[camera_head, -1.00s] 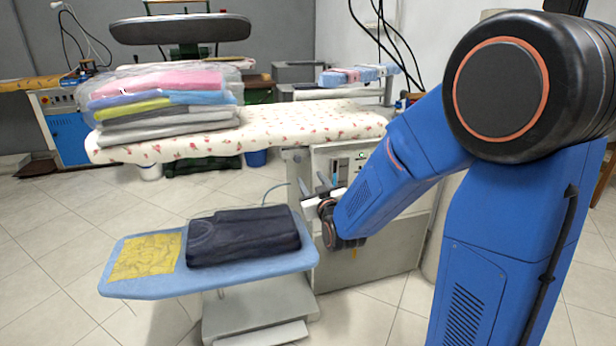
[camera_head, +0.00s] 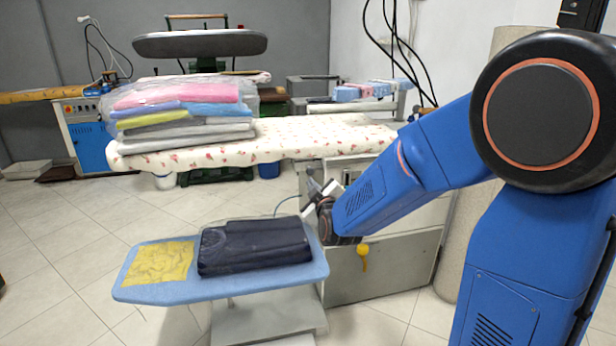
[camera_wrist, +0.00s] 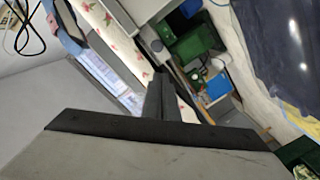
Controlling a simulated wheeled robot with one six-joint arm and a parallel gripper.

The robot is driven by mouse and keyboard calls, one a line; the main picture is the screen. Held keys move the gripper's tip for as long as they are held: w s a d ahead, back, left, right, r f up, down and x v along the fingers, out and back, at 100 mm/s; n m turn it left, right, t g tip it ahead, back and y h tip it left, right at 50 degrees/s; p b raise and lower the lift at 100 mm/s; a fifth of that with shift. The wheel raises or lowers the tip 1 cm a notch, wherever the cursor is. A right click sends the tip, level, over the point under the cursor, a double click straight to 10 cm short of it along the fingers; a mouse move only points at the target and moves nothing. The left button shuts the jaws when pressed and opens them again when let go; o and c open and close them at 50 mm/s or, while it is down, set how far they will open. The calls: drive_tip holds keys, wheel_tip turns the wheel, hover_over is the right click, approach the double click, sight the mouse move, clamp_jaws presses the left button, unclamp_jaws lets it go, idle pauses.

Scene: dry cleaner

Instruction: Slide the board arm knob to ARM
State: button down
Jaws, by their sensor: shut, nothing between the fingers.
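A yellow knob-like part (camera_head: 363,252) shows on the front of the grey cabinet (camera_head: 385,272), below my forearm. I cannot tell for sure that it is the board arm knob, and no ARM label is readable. The cabinet's upper panel (camera_head: 350,168) is largely hidden behind my gripper and arm. My gripper (camera_head: 321,187) is shut and empty, in front of that panel, above and left of the yellow part. In the wrist view its dark fingers (camera_wrist: 160,98) are together, with no knob visible at their tips.
A blue board (camera_head: 170,290) bearing folded dark clothing (camera_head: 253,247) and a yellow cloth (camera_head: 158,263) stands close to the left and below my gripper. A flowered ironing board (camera_head: 290,138) with bagged folded clothes (camera_head: 182,115) lies behind.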

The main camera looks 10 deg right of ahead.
sight(309, 170)
drive_tip(key=w+f+n, duration=0.1)
drive_tip(key=w+n, duration=0.3)
drive_tip(key=w, duration=0.7)
drive_tip(key=shift+w+d, duration=0.3)
drive_tip(key=shift+w, duration=0.1)
idle(0.4)
drive_tip(key=shift+d, duration=1.85)
